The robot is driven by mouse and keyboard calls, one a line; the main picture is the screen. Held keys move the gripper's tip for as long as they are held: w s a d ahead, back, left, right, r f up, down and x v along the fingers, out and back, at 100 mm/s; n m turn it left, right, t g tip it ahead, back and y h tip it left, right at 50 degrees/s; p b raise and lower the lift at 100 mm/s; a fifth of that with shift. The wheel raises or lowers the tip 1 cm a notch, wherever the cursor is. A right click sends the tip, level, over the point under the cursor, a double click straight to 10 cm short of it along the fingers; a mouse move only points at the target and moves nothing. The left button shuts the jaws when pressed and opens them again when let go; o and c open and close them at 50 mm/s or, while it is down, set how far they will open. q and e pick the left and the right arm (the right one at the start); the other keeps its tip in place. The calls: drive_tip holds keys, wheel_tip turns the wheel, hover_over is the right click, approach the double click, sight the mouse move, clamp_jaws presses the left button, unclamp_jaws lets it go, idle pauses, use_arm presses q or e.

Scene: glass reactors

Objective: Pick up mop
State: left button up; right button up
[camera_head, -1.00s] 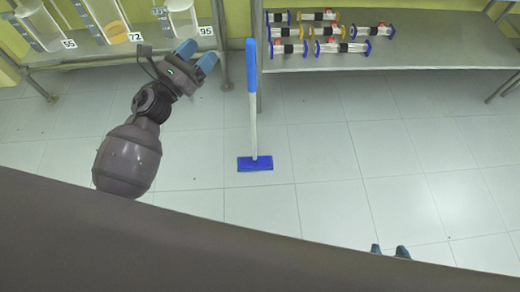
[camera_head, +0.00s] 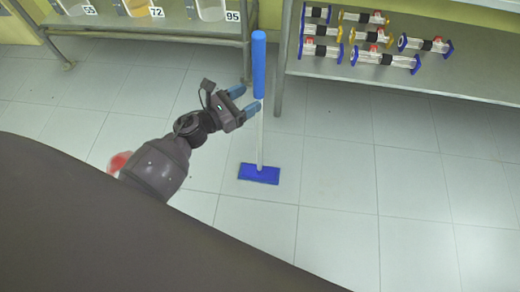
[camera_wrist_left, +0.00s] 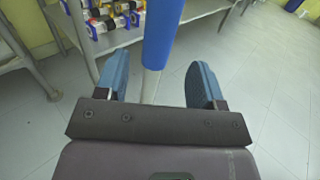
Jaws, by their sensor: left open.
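The mop (camera_head: 259,65) stands upright on the tiled floor in the head view, with a blue grip on top, a pale pole (camera_head: 261,140) and a flat blue head (camera_head: 259,173). My left gripper (camera_head: 247,99) is open beside the pole, just below the blue grip, its fingers pointing right. In the left wrist view the mop (camera_wrist_left: 160,35) rises between the two open blue fingers (camera_wrist_left: 162,85); the gap to each finger is visible. Whether the pole is fully between the fingertips is hard to tell. My right gripper is not in view.
A metal table (camera_head: 420,75) with several glass tube parts stands at the right behind the mop. Another metal shelf (camera_head: 150,27) with numbered containers stands at the back left. The tiled floor (camera_head: 330,190) around the mop head is clear.

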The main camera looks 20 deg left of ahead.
use_arm(q)
drive_tip(key=x, duration=0.6)
drive_tip(key=shift+w+r, duration=0.2)
drive_tip(key=shift+r, duration=0.05)
drive_tip(key=shift+a, duration=0.1)
drive_tip(key=c, duration=1)
